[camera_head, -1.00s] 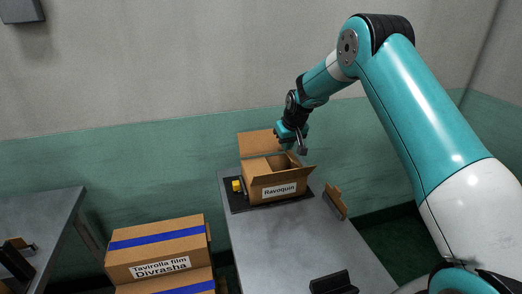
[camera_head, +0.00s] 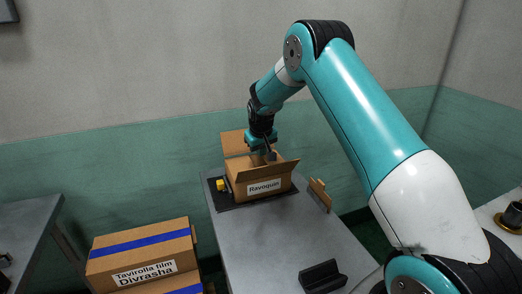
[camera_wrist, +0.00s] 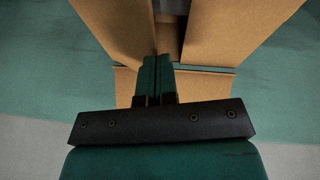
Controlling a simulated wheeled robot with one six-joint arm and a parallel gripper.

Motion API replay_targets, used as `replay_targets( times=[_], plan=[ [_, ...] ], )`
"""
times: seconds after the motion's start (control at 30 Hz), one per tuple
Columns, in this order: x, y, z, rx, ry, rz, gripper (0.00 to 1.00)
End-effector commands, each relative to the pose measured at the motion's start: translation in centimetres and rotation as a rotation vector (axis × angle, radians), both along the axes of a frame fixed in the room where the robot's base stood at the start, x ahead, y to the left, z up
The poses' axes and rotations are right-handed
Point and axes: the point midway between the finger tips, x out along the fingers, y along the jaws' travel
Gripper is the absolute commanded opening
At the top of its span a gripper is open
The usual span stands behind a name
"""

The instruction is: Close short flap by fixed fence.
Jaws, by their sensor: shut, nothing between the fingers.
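An open cardboard box labelled "Ravoquin" (camera_head: 256,187) stands on a dark mat (camera_head: 225,205) on the grey table. One long flap (camera_head: 234,142) stands up at the back and another (camera_head: 275,169) spreads outward at the front. My gripper (camera_head: 270,156) is shut and empty, pointing down at the box's right part. In the wrist view, my shut fingers (camera_wrist: 158,75) overlap a short flap (camera_wrist: 207,84), with long flaps (camera_wrist: 112,28) and (camera_wrist: 232,32) on both sides. Contact cannot be told. I cannot tell which piece is the fixed fence.
A tan upright piece (camera_head: 320,194) stands at the table's right edge. A black block (camera_head: 322,277) sits nearer on the table (camera_head: 250,240), with clear surface between. A yellow part (camera_head: 220,185) is left of the box. Closed film cartons (camera_head: 145,258) stand left of the table.

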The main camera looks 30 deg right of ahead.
Motion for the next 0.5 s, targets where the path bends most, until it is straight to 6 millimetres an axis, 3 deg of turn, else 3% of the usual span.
replay_targets(
  times=[0.5],
  plan=[
    [-0.13,-0.66,0.17,0.0,0.0,0.0,0.0]
  ],
)
